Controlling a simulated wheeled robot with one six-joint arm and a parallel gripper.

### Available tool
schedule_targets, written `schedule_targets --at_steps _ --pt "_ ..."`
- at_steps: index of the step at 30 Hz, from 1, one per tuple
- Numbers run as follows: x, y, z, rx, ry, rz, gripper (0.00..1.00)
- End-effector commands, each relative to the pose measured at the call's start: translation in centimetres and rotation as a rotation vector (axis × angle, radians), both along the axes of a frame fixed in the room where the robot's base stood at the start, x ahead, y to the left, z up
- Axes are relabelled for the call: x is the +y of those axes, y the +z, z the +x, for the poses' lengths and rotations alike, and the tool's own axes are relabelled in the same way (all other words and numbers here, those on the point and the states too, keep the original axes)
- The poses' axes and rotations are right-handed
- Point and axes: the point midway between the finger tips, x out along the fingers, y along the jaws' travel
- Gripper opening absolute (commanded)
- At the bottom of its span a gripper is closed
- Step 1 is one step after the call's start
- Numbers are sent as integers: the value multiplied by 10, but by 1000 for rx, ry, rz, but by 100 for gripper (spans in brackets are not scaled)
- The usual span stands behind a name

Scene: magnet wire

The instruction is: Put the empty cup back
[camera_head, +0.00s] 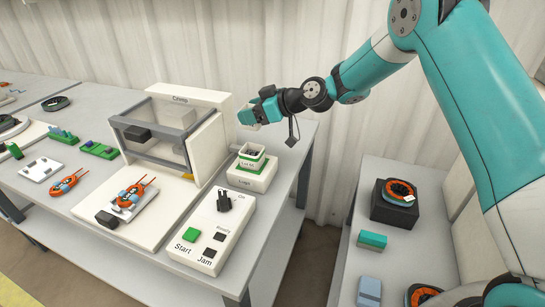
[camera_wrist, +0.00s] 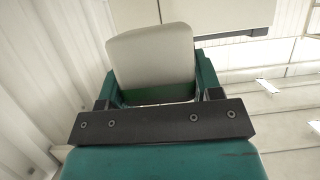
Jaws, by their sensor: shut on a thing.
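My gripper (camera_wrist: 155,95) is shut on a cup (camera_wrist: 150,52), an off-white piece with a green band at its lower edge. The cup sits between the two teal fingers in the wrist view, and its inside is not visible. In the head view my gripper (camera_head: 258,110) is raised beside the right end of the white machine, with a pale part of the cup (camera_head: 246,117) showing. Below it stands a white holder labelled Lugs (camera_head: 246,181), with a green-edged white container (camera_head: 249,163) on it that has dark pieces inside.
The white Crimp machine (camera_head: 205,98) with its grey frame stands left of my gripper. A control box (camera_head: 208,232) with a green Start button is in front. Orange coils and green parts lie on the bench. A lower bench at right holds another coil (camera_head: 398,190).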

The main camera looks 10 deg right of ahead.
Motion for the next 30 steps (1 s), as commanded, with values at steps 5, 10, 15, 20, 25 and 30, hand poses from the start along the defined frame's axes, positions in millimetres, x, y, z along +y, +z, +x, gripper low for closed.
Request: schedule_targets --at_steps 5,10,15,20,25,30 --pt "-41 16 46 -9 5 -2 35" --pt "-72 40 64 -5 -5 -2 35" --pt "-88 53 71 -1 -19 -1 35" --pt "-92 38 71 6 -23 0 35" --pt "-92 -9 71 9 -23 2 35" --pt "-92 -56 71 7 -22 1 35"
